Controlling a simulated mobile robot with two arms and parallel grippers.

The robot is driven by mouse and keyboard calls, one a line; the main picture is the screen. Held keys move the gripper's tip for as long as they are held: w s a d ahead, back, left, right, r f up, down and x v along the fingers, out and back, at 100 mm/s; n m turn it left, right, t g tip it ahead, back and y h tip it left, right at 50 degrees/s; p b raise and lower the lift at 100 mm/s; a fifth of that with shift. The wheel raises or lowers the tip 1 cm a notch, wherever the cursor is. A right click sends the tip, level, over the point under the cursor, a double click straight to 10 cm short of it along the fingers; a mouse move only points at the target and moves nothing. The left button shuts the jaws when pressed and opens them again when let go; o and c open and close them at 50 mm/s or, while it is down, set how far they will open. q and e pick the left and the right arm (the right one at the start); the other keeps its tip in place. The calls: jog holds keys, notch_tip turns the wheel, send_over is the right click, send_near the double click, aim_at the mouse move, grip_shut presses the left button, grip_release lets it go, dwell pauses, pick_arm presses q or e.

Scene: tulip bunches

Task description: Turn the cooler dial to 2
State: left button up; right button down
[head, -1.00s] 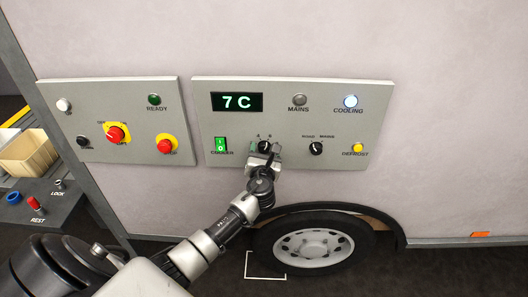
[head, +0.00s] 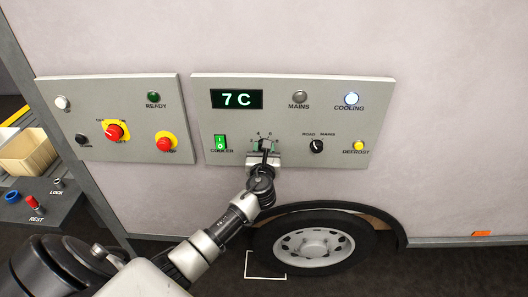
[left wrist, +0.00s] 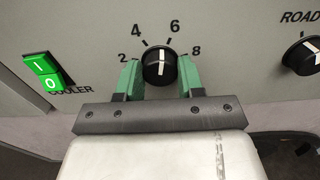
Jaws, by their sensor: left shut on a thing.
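The cooler dial (left wrist: 159,68) is a round black knob with a white pointer line, among the marks 2, 4, 6 and 8. In the left wrist view the line stands nearly vertical, between 4 and 6. The dial also shows small in the head view (head: 265,144), partly hidden by my gripper. My left gripper (left wrist: 160,78) has its green fingers on either side of the dial and is shut on it; the fingers also show in the head view (head: 265,147). My right gripper is not in view.
The green cooler switch (left wrist: 43,72) is left of the dial, and the road/mains knob (head: 316,147) is right. A display (head: 237,100) above reads 7 C. The cooling lamp (head: 351,100) is lit. Another panel (head: 90,125) with red knobs is further left.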

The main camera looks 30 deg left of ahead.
pick_arm(q)
jog(key=shift+n+b, duration=3.95)
jog(key=shift+n, duration=4.65)
jog(key=o, duration=0.9)
